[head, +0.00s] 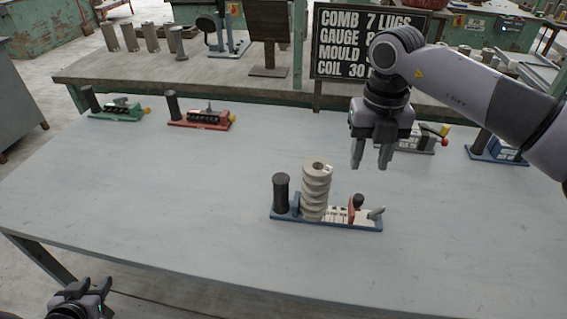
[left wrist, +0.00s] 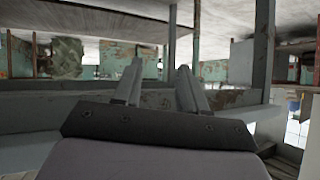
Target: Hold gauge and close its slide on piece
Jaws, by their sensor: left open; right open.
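The blue gauge (head: 335,222) lies on the grey table, with a black upright handle (head: 281,193) at its left end. A ribbed, beige clay piece (head: 315,190) stands upright on it beside a blue block. The gauge's red slide with a black knob (head: 356,207) is to the right of the piece, with a gap between them. A grey lever (head: 376,212) is at the right end. My right gripper (head: 371,166) is open and empty, pointing down above and right of the piece. My left gripper (head: 82,290) is open, low at the left by the table's front edge; it also shows in the left wrist view (left wrist: 160,75).
A green gauge (head: 117,111) and a red gauge (head: 200,122) lie at the back left. A chalkboard (head: 345,42) stands behind the table. The left and front table surface is clear.

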